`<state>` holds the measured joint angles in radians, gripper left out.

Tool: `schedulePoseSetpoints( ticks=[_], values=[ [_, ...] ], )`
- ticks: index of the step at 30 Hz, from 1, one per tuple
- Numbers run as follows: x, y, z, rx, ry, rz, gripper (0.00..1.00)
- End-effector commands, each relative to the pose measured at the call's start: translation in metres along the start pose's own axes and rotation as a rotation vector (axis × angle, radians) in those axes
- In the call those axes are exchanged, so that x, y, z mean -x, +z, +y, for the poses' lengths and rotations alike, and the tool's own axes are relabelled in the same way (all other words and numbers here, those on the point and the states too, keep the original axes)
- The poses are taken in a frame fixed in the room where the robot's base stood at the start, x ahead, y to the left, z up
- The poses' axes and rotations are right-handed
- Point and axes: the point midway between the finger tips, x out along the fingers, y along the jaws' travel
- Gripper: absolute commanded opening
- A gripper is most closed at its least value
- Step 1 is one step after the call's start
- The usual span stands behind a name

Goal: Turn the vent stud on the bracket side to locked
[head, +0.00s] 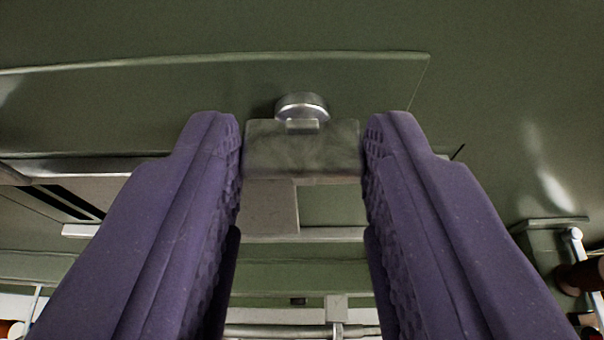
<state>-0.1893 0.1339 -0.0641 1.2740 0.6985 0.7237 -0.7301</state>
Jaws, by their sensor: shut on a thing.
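The stud (302,106) has a round silver head and sits on a green panel (200,98), in the upper middle of the head view. My gripper (303,146) has two purple textured fingers and points at the stud. It is shut on a grey rectangular block (302,152), which spans the gap between the fingertips. A small tab at the block's far edge overlaps the lower part of the stud head. I cannot tell whether the tab touches the stud or sits in a slot. No lock marking shows.
A green panel edge runs across above the stud. Pale rails and a dark slotted opening (68,203) lie below left. A green bracket with a silver rod and brown cylinder (580,278) stands at the lower right. The curved green skin above is clear.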

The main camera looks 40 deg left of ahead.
Motion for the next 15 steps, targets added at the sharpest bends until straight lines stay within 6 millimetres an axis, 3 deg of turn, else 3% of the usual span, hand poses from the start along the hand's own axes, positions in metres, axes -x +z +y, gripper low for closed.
schedulePoseSetpoints(
  ticks=[3,4,7,15],
  values=[
    [-0.0007,0.0011,0.0001,-0.001,-0.001,-0.003,0.08],
    [-0.0007,0.0012,0.0001,-0.001,-0.001,-0.003,0.43],
    [-0.0006,0.0010,0.0001,-0.001,0.000,-0.002,0.64],
    [0.0003,0.0004,0.0001,0.000,0.000,-0.001,0.64]
  ],
)
